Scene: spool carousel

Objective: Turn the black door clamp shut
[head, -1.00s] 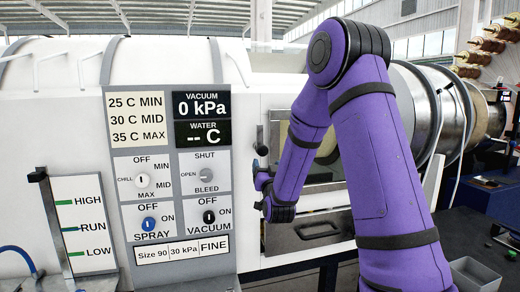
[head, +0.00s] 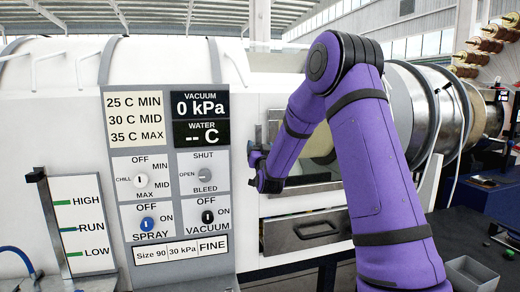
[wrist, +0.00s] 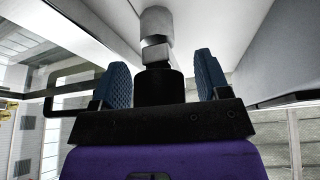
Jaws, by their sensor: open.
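The black door clamp (wrist: 158,88) shows in the wrist view as a dark cylinder below a grey block and a pale round post. It stands between the two blue finger pads of my gripper (wrist: 160,60), with gaps on both sides. My gripper is open and not closed on it. In the head view my gripper (head: 256,158) is at the left edge of the door opening, right of the control panel. A small dark part of the clamp (head: 258,134) shows just above it; the rest is hidden.
The control panel (head: 176,258) with its knobs is close on the left of my gripper. A drawer with a dark handle (head: 316,229) lies below the door window. In the wrist view a black bar handle (wrist: 68,103) is left of the fingers. A grey bin (head: 470,272) stands at lower right.

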